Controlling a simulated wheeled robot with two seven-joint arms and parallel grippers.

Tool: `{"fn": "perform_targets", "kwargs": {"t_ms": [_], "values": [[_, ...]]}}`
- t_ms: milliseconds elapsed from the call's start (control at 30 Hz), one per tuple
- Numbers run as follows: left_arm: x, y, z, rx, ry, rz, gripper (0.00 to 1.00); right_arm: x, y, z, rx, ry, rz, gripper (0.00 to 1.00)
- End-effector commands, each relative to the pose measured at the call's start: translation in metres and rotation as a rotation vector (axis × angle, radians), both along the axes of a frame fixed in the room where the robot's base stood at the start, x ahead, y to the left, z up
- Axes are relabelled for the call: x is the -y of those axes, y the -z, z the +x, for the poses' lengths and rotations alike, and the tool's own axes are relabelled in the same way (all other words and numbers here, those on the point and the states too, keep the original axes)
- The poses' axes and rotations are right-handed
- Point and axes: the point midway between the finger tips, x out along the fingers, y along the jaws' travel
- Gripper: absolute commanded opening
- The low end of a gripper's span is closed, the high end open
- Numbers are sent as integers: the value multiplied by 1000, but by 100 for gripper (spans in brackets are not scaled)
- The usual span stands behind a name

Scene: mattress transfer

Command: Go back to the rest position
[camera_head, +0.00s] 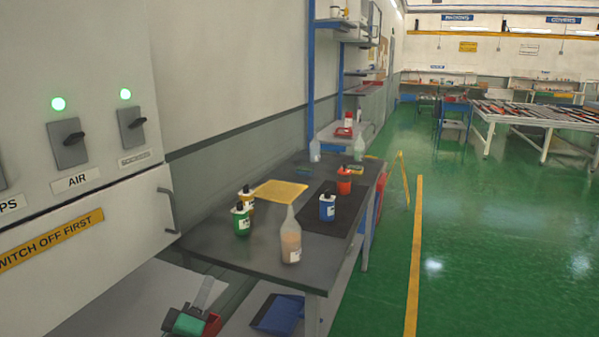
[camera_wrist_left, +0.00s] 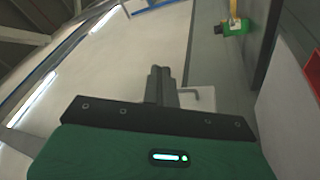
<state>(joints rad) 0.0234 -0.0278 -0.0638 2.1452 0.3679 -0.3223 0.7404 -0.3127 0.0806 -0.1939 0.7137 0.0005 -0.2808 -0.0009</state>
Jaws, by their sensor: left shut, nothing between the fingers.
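My left gripper (camera_head: 207,284) shows low in the head view, at the bottom edge left of the workbench. Its green body is below and its grey fingers point up. In the left wrist view its dark fingers (camera_wrist_left: 160,72) are together with nothing between them, in front of a pale wall. A small status light glows on the green body. My right gripper is in neither view.
A control cabinet (camera_head: 75,120) with lit green lamps and a handle stands close at left. A blue bin (camera_head: 278,314) is beneath. Green floor (camera_head: 480,250) lies open at right.

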Motion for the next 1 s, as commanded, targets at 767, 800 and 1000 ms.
{"fn": "perform_targets", "kwargs": {"t_ms": [767,800,1000], "values": [[-30,269,-280,-1108,438,1222,0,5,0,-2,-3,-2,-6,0],[-33,272,-293,-1140,467,1251,0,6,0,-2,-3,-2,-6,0],[-38,304,-309,-1214,536,1309,0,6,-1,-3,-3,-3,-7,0]]}}
